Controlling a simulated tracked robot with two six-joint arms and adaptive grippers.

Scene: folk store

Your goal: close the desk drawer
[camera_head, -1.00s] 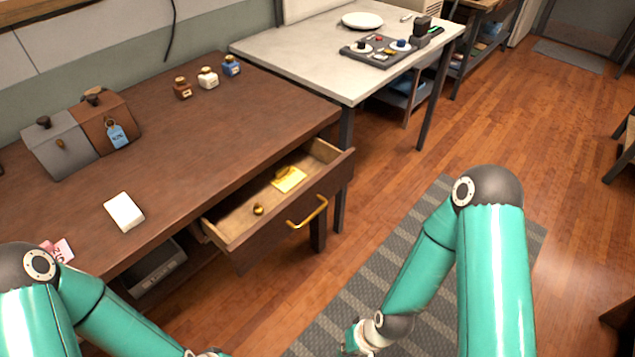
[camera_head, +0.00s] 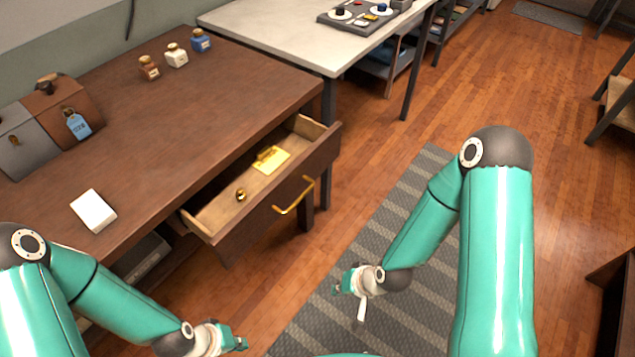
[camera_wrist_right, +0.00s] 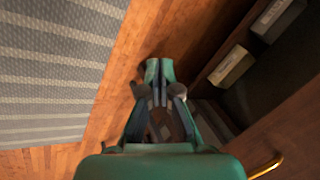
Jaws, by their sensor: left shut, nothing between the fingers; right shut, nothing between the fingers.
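The desk drawer (camera_head: 228,240) stands pulled out of the brown desk (camera_head: 190,118). Its brass handle (camera_head: 295,196) is on the front panel, and a gold plate-like item (camera_head: 271,160) and a small gold knob (camera_head: 241,194) lie inside. In the right wrist view a brass handle (camera_wrist_right: 266,167) shows at the lower right. My left gripper (camera_head: 240,343) is shut and empty, low in front of the desk. My right gripper (camera_head: 340,289) is shut and empty over the striped mat, to the right of and below the drawer front, apart from it. It also shows in the right wrist view (camera_wrist_right: 160,72).
Three small bottles (camera_head: 176,55), a white block (camera_head: 93,211) and two slope-topped boxes (camera_head: 62,112) stand on the desk. A pale table (camera_head: 290,40) adjoins behind. A striped mat (camera_head: 412,290) lies on the open wooden floor.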

